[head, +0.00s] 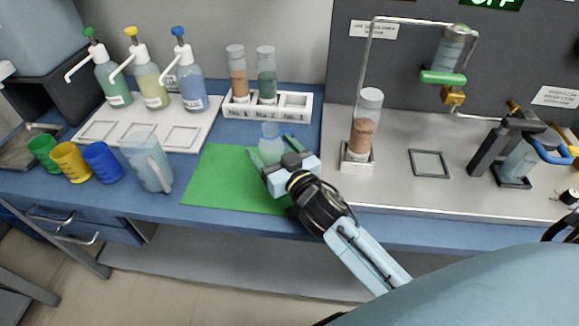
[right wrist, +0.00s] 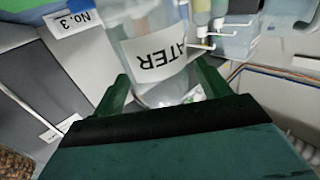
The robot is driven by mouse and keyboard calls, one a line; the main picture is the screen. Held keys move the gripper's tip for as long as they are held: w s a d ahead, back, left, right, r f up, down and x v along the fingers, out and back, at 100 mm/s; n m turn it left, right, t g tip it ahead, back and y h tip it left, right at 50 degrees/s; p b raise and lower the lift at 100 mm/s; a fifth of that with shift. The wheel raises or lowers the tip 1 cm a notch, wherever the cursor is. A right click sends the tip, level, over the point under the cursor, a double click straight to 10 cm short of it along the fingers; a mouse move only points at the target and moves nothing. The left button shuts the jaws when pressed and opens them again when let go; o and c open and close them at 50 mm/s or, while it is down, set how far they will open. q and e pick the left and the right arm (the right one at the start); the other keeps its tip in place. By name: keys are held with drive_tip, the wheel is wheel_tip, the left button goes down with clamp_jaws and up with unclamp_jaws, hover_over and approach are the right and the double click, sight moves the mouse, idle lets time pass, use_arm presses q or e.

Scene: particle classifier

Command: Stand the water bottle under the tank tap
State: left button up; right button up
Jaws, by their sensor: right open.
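The water bottle (head: 271,143) is clear and pale, and stands at the back of the green mat. My right gripper (head: 274,154) reaches it from the front. In the right wrist view the bottle (right wrist: 150,45), with a white label reading upside down "ATER", lies between the two open green fingers (right wrist: 163,88). Whether the fingers touch it, I cannot tell. A light blue tank (head: 40,28) stands at the upper left on a black stand, with a white tap (head: 6,69) at the left edge. My left gripper is not in view.
Blue, yellow and green cups (head: 103,163) and a clear jug (head: 148,165) stand left of the green mat (head: 215,180). Behind them is a white tray (head: 200,135) with several pump bottles. A rack (head: 300,112) with two filled tubes is behind the water bottle. A metal drip tray (head: 18,152) lies below the tap.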

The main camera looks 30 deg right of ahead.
drive_tip(key=s, duration=0.9)
drive_tip(key=shift+d, duration=0.35)
drive_tip(key=shift+o, duration=0.4)
drive_tip(key=shift+s, duration=0.3)
drive_tip(key=w+g+p, duration=0.1)
drive_tip(key=w+p, duration=0.1)
drive_tip(key=p, duration=0.3)
drive_tip(key=w+g+p, duration=0.2)
drive_tip(key=w+p, duration=0.1)
drive_tip(key=p, duration=0.2)
drive_tip(key=w+g+p, duration=0.1)
drive_tip(key=w+p, duration=0.1)
drive_tip(key=p, duration=0.3)
drive_tip(key=shift+w+a+r+g, duration=0.15)
drive_tip(key=shift+w+a+g, duration=0.1)
drive_tip(key=shift+g, duration=0.05)
drive_tip(key=x, duration=0.4)
drive_tip(key=shift+w+f, duration=0.3)
drive_tip(key=shift+f, duration=0.05)
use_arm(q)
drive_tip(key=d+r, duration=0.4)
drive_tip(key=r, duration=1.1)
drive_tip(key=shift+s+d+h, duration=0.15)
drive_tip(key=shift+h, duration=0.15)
use_arm(e)
drive_tip(key=c, duration=1.1)
